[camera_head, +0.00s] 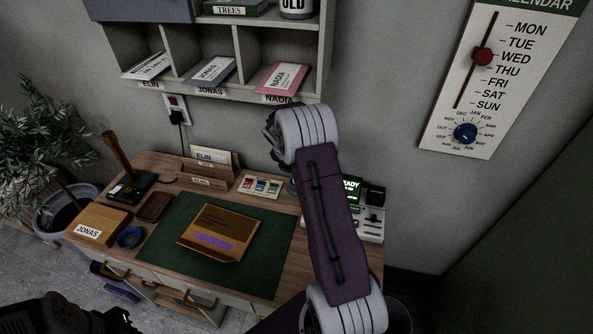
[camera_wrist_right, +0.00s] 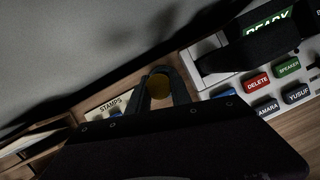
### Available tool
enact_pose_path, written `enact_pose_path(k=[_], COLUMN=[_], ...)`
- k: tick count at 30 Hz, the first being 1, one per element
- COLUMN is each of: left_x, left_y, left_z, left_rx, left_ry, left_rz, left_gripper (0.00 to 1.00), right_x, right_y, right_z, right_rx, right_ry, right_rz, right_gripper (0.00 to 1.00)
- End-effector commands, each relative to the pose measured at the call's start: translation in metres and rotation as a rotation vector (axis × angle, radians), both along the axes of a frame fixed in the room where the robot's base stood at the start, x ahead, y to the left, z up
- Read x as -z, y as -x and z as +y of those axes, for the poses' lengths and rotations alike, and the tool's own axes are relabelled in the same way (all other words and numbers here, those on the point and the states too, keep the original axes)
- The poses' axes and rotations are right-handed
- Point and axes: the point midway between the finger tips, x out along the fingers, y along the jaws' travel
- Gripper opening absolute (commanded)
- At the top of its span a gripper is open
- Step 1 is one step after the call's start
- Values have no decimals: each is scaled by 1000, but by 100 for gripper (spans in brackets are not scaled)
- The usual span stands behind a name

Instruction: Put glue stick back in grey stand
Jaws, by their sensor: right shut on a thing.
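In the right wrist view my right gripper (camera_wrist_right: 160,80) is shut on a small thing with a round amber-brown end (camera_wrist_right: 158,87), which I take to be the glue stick. The rest of it is hidden by the fingers and the dark gripper body. In the head view my right arm reaches over the desk's right part and hides the held thing. I cannot make out the grey stand. A small bluish thing (camera_head: 292,187) shows beside my arm, partly covered. A dark part of my left arm shows at the bottom left; its fingers cannot be made out.
A brown envelope (camera_head: 222,222) with a purple streak lies on the green mat (camera_head: 165,245). A stamp card (camera_head: 259,186) and a letter holder (camera_head: 202,180) stand behind. A machine with a green screen (camera_head: 351,188) stands right. Wall pigeonholes (camera_head: 240,95) hang above.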

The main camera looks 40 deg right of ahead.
Motion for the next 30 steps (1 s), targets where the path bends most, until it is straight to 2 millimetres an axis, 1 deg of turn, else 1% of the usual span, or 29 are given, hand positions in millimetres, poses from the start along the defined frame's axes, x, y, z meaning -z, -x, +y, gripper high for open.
enact_pose_path(k=[4,5,6,7,17,20,23,25,30], left_x=[0,0,0,0,0,-3,-6,1,8], left_y=[0,0,0,0,0,0,0,0,0], left_z=[0,0,0,0,0,0,0,0,0], left_rx=[0,0,0,0,0,0,0,0,0], left_ry=[0,0,0,0,0,0,0,0,0], left_rz=[0,0,0,0,0,0,0,-1,0], left_gripper=[36,36,36,36,36,36,36,36,36], right_x=[3,3,2,2,0,-12,-32,-27,-27], right_y=[0,0,0,0,0,1,4,12,30], right_z=[0,0,0,0,0,3,11,29,70], right_rx=[-1,0,0,0,0,-1,-2,-6,-7], right_ry=[0,0,0,0,1,3,3,2,2], right_rz=[0,0,0,0,0,-2,-3,2,0], right_gripper=[0,31,42,47,47,47,47,47,47])
